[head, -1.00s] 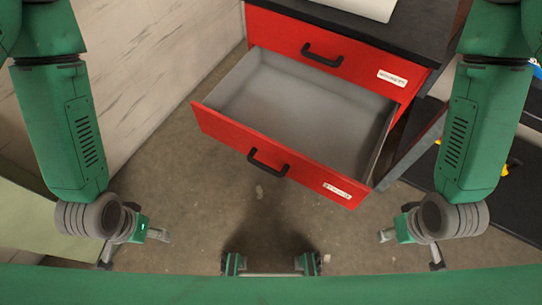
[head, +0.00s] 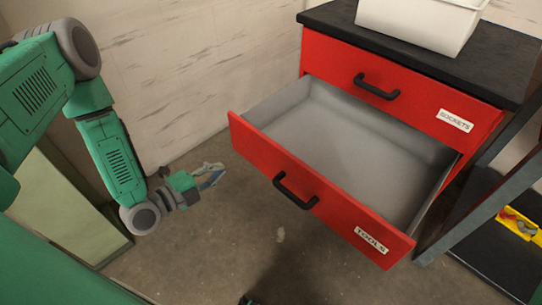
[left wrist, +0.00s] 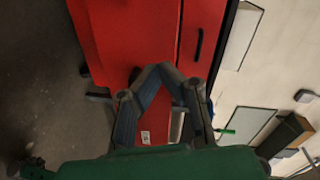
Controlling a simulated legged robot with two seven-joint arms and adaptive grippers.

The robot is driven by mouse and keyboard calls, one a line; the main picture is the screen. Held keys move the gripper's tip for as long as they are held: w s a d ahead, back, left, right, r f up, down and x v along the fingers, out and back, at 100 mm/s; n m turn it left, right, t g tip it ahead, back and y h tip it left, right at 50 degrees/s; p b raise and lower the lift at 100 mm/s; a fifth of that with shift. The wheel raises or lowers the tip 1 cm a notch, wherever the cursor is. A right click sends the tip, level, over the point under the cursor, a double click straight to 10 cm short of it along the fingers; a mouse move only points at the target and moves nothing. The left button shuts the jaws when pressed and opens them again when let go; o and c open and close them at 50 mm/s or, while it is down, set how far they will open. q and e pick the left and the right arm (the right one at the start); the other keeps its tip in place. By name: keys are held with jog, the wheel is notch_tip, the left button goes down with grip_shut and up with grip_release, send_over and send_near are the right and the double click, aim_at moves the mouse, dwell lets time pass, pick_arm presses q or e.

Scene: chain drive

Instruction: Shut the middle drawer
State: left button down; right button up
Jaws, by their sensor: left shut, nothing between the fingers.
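The drawer labelled TOOLS (head: 335,212) is pulled well out of the red cabinet below the closed SOCKETS drawer (head: 415,100). Its grey inside looks empty, and a black handle (head: 295,191) is on its front. My left gripper (head: 218,172) is left of the open drawer's near left corner, apart from it, with its fingers shut and empty. In the left wrist view the fingertips (left wrist: 158,68) meet in front of red cabinet surfaces (left wrist: 125,35). Anything below the TOOLS drawer is hidden in the head view.
A white bin (head: 425,22) stands on the black cabinet top (head: 340,20). A dark shelf frame (head: 490,185) with a yellow item (head: 518,226) is close on the right. A pale wall (head: 190,60) runs behind my left arm. The floor before the drawer is clear.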

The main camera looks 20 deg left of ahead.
pick_arm(q)
jog(key=a+m+t, duration=0.2)
jog(key=b, duration=0.5)
send_near(257, 135)
jog(key=x, duration=0.7)
jog(key=shift+w+f, duration=0.1)
jog(key=shift+w, duration=0.35)
pick_arm(e)
jog(key=f, duration=0.5)
jog(key=shift+s+d, duration=0.1)
jog(key=shift+s, duration=0.3)
pick_arm(q)
jog(key=shift+w+d, duration=0.1)
jog(key=shift+d, duration=0.05)
